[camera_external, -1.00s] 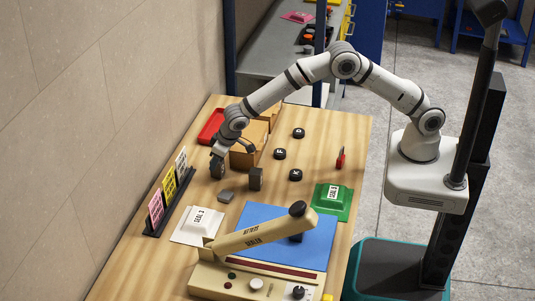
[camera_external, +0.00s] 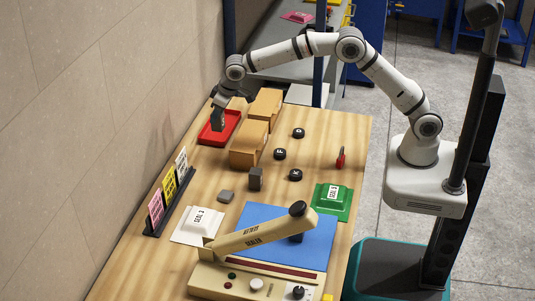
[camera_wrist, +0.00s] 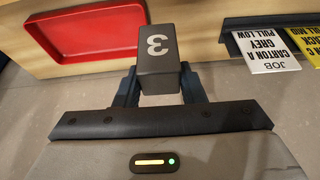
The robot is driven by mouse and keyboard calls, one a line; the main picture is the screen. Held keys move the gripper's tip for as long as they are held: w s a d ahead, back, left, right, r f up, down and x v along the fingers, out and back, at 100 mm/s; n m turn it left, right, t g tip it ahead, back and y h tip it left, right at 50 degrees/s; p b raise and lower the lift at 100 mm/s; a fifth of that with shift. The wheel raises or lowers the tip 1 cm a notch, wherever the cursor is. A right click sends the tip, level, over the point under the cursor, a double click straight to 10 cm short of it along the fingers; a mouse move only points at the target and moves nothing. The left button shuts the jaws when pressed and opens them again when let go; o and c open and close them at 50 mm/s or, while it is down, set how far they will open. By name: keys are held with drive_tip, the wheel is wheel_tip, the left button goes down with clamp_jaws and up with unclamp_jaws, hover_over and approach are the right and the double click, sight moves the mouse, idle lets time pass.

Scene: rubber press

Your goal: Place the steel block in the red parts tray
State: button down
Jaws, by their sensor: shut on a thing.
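The block overlaps the tray in the external view. In the wrist view the tray (camera_wrist: 95,35) shows left of the block. The exact height above the tray is unclear.
Tan cartons (camera_external: 248,147) stand right of the tray. A dark block (camera_external: 255,179) and a low grey block (camera_external: 226,196) stand mid-table. Job cards (camera_external: 168,190) stand by the wall.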

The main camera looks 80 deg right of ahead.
drive_tip(key=w+d, duration=0.1)
drive_tip(key=d, duration=1.1)
drive_tip(key=p, duration=0.2)
hover_over(228, 130)
wheel_tip(228, 130, down, 5)
drive_tip(key=shift+w+a+f, duration=0.1)
drive_tip(key=shift+w+f, duration=0.05)
drive_tip(key=shift+f, duration=1.95)
drive_tip(key=shift+f, duration=0.1)
drive_tip(key=c, duration=1.4)
unclamp_jaws()
drive_tip(key=shift+f, duration=0.25)
drive_tip(key=o, duration=0.5)
drive_tip(key=shift+r, duration=0.1)
